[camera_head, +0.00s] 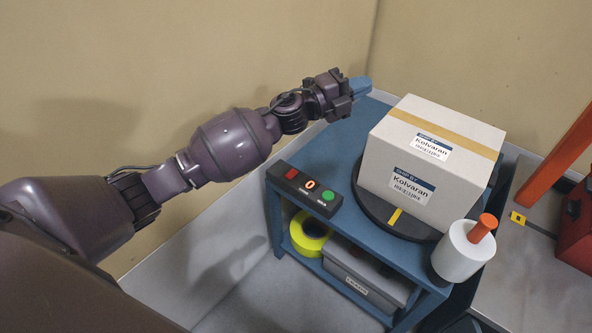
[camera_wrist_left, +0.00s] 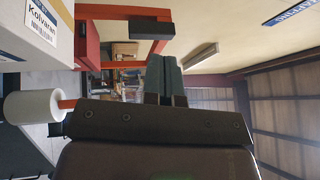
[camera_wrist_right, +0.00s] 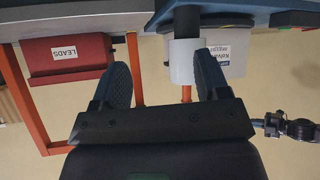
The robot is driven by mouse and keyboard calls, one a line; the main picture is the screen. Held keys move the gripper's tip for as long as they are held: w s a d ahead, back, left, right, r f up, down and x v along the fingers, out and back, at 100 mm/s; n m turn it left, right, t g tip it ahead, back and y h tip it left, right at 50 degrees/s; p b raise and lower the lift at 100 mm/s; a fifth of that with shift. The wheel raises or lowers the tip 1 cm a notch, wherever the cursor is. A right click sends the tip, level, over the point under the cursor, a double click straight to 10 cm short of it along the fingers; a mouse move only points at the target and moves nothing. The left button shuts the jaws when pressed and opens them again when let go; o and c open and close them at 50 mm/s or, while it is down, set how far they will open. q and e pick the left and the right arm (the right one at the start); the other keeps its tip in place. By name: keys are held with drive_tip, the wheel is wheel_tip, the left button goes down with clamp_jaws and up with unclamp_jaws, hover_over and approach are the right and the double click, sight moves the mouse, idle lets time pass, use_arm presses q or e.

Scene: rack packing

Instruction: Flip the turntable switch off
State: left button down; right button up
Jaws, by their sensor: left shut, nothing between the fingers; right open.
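The black switch box (camera_head: 305,190) sits on the left front edge of the blue cart's top. It has a red button (camera_head: 292,173) at its left, a green button (camera_head: 328,195) at its right, and a lit red "0" between them. The round black turntable (camera_head: 412,223) carries a large Kolvaran carton (camera_head: 400,165). My left gripper (camera_head: 361,86) is shut and empty above the cart's back corner, behind the switch box and apart from it. Its closed fingers show in the left wrist view (camera_wrist_left: 165,78). My right gripper (camera_wrist_right: 163,80) is open and empty, seen only in the right wrist view.
A white roll with an orange handle (camera_head: 462,252) stands at the cart's right front corner. The lower shelf of the cart (camera_head: 350,288) holds yellow tape (camera_head: 309,232) and a grey box (camera_head: 365,275). A red box (camera_head: 577,230) and an orange post (camera_head: 553,158) are at right.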

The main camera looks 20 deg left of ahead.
use_arm(q)
drive_tip(key=w+a+f+m+g+y+b, duration=0.1)
drive_tip(key=w+f+m+g+y+b, duration=0.1)
drive_tip(key=w+f+m+g, duration=0.25)
drive_tip(key=w+a+f+m+g+y+b, duration=0.1)
drive_tip(key=f+m+g+y+b, duration=0.1)
drive_tip(key=f+m+g, duration=0.35)
drive_tip(key=s+a+f+m+g+y, duration=0.1)
drive_tip(key=s+a+f+g+y, duration=0.1)
drive_tip(key=a+f+y, duration=0.8)
drive_tip(key=s+a+f, duration=0.1)
drive_tip(key=a+f, duration=0.1)
drive_tip(key=a, duration=0.4)
drive_tip(key=shift+m+g, duration=0.3)
drive_tip(key=shift+g, duration=0.1)
use_arm(e)
drive_tip(key=f, duration=0.1)
drive_tip(key=s+f, duration=0.1)
drive_tip(key=f, duration=0.1)
drive_tip(key=shift+a+f+g, duration=0.15)
drive_tip(key=shift+f+g, duration=0.15)
drive_tip(key=shift+g, duration=0.1)
use_arm(q)
drive_tip(key=shift+f, duration=0.2)
use_arm(e)
drive_tip(key=shift+f, duration=0.1)
